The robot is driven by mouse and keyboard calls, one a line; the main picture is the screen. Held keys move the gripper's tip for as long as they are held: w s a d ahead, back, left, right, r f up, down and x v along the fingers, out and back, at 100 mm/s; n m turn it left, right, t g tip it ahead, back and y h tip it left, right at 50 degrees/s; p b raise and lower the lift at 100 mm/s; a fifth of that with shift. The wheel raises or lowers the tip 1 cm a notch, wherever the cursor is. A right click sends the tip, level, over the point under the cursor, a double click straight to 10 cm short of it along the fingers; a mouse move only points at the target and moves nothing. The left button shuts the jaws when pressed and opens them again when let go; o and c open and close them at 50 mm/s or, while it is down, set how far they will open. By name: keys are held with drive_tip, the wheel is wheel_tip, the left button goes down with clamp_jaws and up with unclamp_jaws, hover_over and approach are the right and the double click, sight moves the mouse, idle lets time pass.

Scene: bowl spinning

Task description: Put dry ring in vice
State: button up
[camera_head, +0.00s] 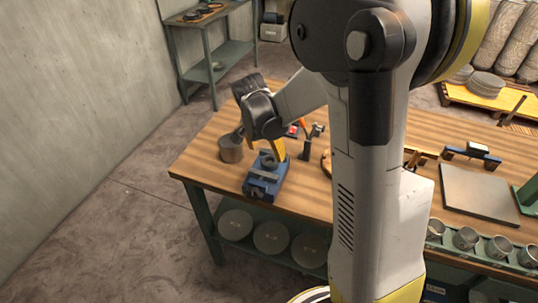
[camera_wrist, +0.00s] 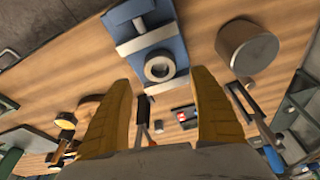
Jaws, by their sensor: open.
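The blue vice (camera_head: 262,188) stands near the table's front left edge; it also shows at the top of the wrist view (camera_wrist: 170,52). A grey ring (camera_wrist: 159,67) with a dark hole sits at the vice's jaw end, beside a pale grey jaw bar (camera_wrist: 146,39). I cannot tell whether the jaws clamp it. In the head view the ring (camera_head: 268,161) is small and partly covered by a finger. My gripper (camera_head: 267,151) is just above the vice. In the wrist view its yellow fingers (camera_wrist: 160,80) are spread and empty, with the ring beyond and between their tips.
A grey metal pot (camera_head: 230,148) stands left of the vice. Small tools (camera_head: 308,140) lie behind and right of it. A grey plate (camera_head: 478,192) and several cups (camera_head: 466,238) are at the right. Discs (camera_head: 271,237) lie on the lower shelf.

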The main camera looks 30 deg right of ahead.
drive_tip(key=s+a+r+n+t+y+p, duration=0.1)
drive_tip(key=s+a+r+n+t, duration=0.15)
drive_tip(key=s+a+r, duration=0.35)
drive_tip(key=s+a+r+n+t, duration=0.1)
drive_tip(key=s+a+r+n, duration=0.25)
drive_tip(key=r, duration=0.35)
drive_tip(key=s+a+r+n+t+y, duration=0.1)
drive_tip(key=s+a+n+t, duration=0.1)
drive_tip(key=s+a+n, duration=0.2)
drive_tip(key=s+n, duration=0.2)
drive_tip(key=s, duration=0.1)
drive_tip(key=shift+s+a+r+n+y, duration=0.2)
drive_tip(key=shift+s+n+y, duration=0.1)
drive_tip(key=shift+y, duration=0.1)
